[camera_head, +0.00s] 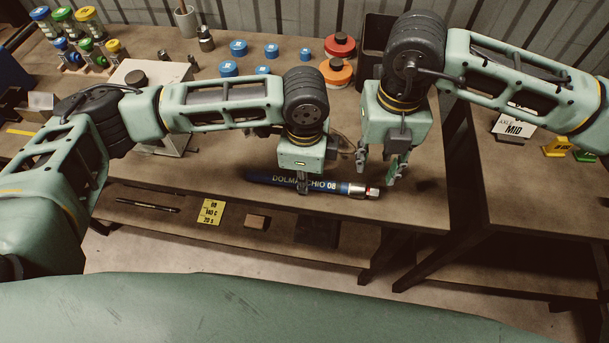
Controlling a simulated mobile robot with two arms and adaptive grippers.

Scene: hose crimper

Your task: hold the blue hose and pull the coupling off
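The blue hose (270,179), with white lettering along it, lies left to right near the front edge of the workbench. My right gripper (378,170) is above and slightly right of the coupling. Its two fingers are apart with nothing between them, and it does not appear to touch the coupling.
The workbench (415,208) has a press-like machine (135,75) partly behind my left arm. Blue-lidded tins (238,48) and a red tin (340,45) stand at the back. A yellow card (211,211) and a small block (256,221) lie on a lower shelf. A second table is at right.

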